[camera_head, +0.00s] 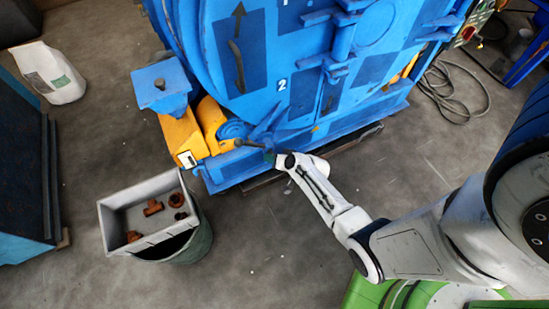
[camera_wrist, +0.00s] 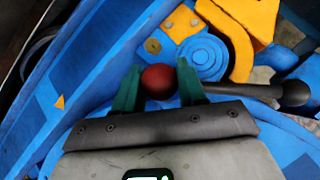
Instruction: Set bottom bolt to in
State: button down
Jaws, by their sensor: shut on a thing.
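The blue drum blaster (camera_head: 300,60) fills the top middle of the head view. At its lower front edge is the bottom bolt, with a dark handle bar (camera_head: 252,145) beside blue spoke-like parts. In the wrist view the dark bar (camera_wrist: 245,90) runs right to a black rounded end (camera_wrist: 294,93). My gripper (camera_head: 272,157) is at the right end of this bar. In the wrist view the green fingers of my gripper (camera_wrist: 158,88) are shut on a red ball knob (camera_wrist: 158,79). Whether the knob joins the bar is hidden behind the right finger.
Yellow brackets (camera_head: 190,135) sit left of the bolt. A grey bin (camera_head: 115,215) with rusty fittings stands on a round container at lower left. Open floor lies below the machine.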

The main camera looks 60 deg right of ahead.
jog(key=shift+w+d+r, duration=0.1)
jog(key=shift+d+r, duration=0.2)
jog(key=shift+d, duration=0.05)
jog(key=c, duration=0.9)
grip_release()
jog(key=shift+o, duration=1)
jog(key=shift+a+f, duration=0.15)
jog(key=p+v, duration=0.3)
jog(key=v, duration=0.8)
